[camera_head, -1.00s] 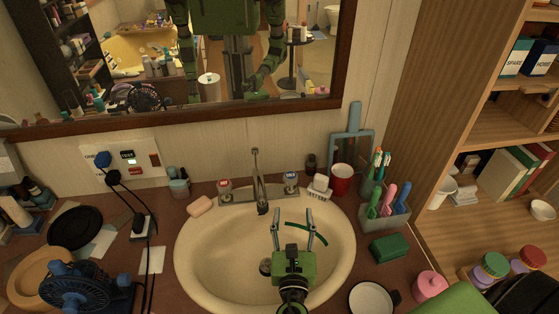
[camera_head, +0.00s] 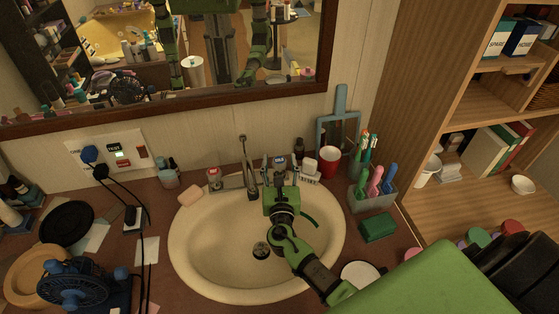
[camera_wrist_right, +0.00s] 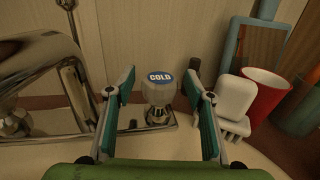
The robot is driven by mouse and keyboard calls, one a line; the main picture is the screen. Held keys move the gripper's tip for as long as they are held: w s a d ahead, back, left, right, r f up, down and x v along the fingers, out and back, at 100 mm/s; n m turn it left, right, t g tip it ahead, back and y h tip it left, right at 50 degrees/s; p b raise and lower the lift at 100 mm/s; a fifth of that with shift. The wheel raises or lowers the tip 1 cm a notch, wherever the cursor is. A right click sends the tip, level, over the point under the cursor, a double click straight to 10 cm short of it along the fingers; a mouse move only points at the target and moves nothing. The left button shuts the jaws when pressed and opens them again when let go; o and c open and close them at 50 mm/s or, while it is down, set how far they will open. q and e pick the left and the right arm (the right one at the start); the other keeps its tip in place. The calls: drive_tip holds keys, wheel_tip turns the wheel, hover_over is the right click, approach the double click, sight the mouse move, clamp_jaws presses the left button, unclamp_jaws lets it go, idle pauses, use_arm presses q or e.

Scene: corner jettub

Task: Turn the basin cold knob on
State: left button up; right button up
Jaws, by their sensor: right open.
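The basin cold knob (camera_wrist_right: 159,92) is a clear knob with a blue cap marked COLD, on the right end of the chrome faucet base. In the head view the cold knob (camera_head: 279,161) shows just beyond my right gripper (camera_head: 280,172). In the right wrist view my right gripper (camera_wrist_right: 159,100) is open, with one finger on each side of the knob and visible gaps to it. The faucet spout (camera_head: 250,178) stands left of it. The hot knob (camera_head: 213,175), with a red cap, is at the left end of the base. My left gripper is not in view.
The cream basin (camera_head: 190,255) lies below my right arm. A toothbrush holder (camera_head: 372,200) and green sponge (camera_head: 378,227) are farther right. A soap bar (camera_head: 190,196) lies left.

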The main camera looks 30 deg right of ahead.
drive_tip(key=shift+w+d, duration=0.15)
drive_tip(key=shift+w, duration=0.15)
drive_tip(key=c, duration=1.1)
